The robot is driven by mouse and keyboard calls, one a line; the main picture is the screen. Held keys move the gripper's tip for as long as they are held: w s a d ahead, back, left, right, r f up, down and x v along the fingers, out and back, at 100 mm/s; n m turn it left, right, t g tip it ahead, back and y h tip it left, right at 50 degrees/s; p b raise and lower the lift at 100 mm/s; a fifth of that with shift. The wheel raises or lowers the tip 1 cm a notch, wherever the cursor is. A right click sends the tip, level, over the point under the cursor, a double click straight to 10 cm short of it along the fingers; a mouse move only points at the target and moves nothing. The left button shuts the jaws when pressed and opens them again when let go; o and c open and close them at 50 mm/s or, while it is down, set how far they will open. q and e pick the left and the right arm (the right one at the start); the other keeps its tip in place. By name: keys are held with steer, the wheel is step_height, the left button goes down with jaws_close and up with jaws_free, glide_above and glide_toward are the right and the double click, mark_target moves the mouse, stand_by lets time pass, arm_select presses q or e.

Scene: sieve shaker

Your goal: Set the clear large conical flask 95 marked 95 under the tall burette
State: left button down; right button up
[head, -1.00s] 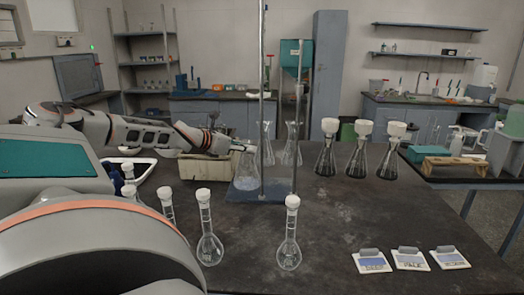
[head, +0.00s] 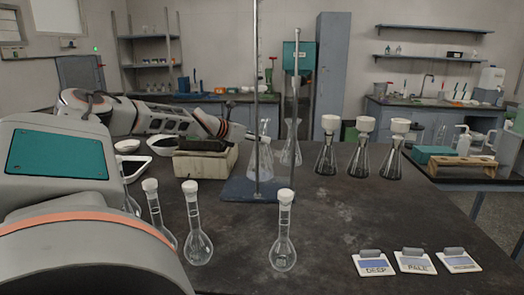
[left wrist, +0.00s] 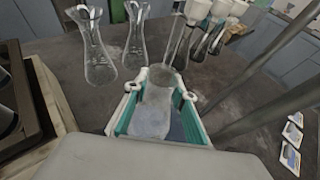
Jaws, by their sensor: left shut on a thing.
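My left gripper (left wrist: 160,95) is shut on a clear conical flask (left wrist: 152,115), upright, with a whitish, cloudy look low inside. No marking on it is legible. In the head view this flask (head: 264,166) stands behind the thin upright of the burette stand, at the back of its blue base plate (head: 236,192); I cannot tell whether it touches the plate. My left gripper (head: 246,135) comes in from the left at its neck. The tall upright (head: 257,75) runs out of the top of the picture, and a shorter one (head: 296,90) stands to its right. My right gripper is not in view.
Two clear flasks (left wrist: 92,50) (left wrist: 135,42) stand beyond the held one. Stoppered volumetric flasks (head: 284,240) stand in front, label cards (head: 374,264) at front right. A beige box (head: 200,165) lies left of the stand.

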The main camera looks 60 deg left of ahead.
mark_target(260, 155)
arm_select(q)
step_height(260, 155, down, 3)
steer(key=shift+r, duration=0.1)
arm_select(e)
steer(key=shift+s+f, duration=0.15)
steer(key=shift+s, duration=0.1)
arm_select(q)
steer(key=shift+s, duration=0.1)
steer(key=shift+f, duration=0.25)
steer(key=c, duration=1.7)
jaws_free()
steer(key=shift+f, duration=0.1)
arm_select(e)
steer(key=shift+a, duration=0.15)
